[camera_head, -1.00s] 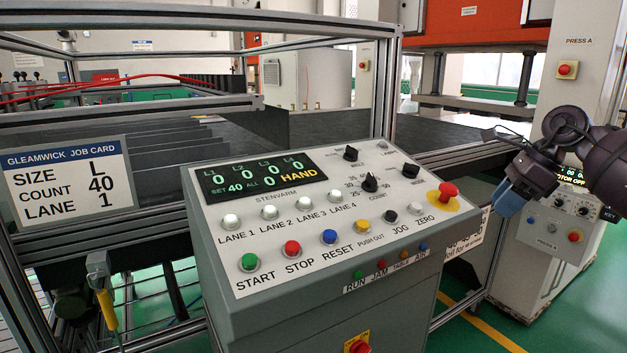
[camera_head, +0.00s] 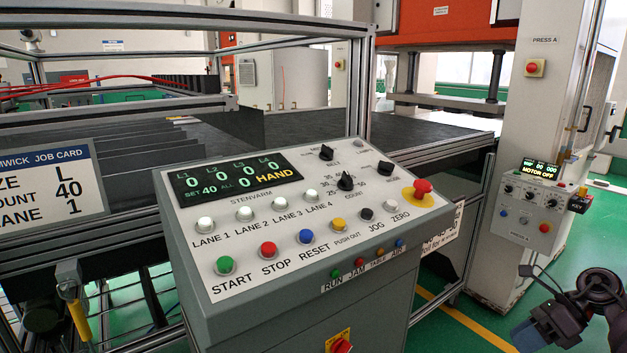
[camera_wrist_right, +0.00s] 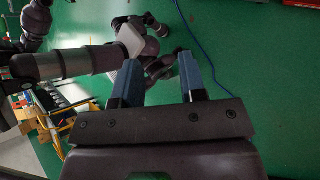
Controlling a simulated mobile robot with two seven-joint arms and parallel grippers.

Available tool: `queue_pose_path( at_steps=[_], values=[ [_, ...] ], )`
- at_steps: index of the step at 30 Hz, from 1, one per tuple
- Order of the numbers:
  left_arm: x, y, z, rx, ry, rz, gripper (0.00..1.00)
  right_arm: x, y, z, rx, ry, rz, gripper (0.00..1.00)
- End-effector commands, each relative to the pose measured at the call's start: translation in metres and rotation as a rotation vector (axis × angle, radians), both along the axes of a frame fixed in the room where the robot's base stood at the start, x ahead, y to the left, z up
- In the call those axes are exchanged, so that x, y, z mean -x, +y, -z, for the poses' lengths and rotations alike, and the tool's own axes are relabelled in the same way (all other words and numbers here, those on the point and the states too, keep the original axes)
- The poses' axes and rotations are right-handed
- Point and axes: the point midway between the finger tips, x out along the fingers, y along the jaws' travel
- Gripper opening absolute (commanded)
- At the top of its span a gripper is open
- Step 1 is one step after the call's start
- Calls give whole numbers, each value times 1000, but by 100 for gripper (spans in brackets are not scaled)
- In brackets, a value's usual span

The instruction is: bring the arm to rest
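My right gripper (camera_head: 524,337) is at the bottom right corner of the head view, low over the green floor and well clear of the console. In the right wrist view its two blue fingers (camera_wrist_right: 159,68) stand apart with nothing held between them. Behind them are the floor and dark links of my own body. My left gripper is in neither view. The grey control console (camera_head: 290,320) stands in the middle, with its display reading HAND and zeros for the lanes.
A red mushroom button (camera_head: 422,187) sits on the console's right side. The press pillar (camera_head: 543,120) carries a control box (camera_head: 525,212) showing MOTOR OFF. A job card (camera_head: 50,180) hangs at left. Green floor is free between console and gripper. A blue cable (camera_wrist_right: 200,50) crosses the floor.

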Motion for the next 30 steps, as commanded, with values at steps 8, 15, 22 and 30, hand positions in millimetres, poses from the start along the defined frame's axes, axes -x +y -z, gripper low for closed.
queue_pose_path(
  at_steps=[8, 15, 22, 30],
  values=[
    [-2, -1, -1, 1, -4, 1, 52, -39, 16, -34, -223, -91, 216, 38],
    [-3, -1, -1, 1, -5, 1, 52, -80, 13, -80, -529, -136, 508, 38],
    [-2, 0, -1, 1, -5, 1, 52, -119, -20, -126, -914, -99, 878, 38],
    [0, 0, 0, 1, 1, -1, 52, -145, -86, -144, -1351, 63, 1329, 38]
  ],
)
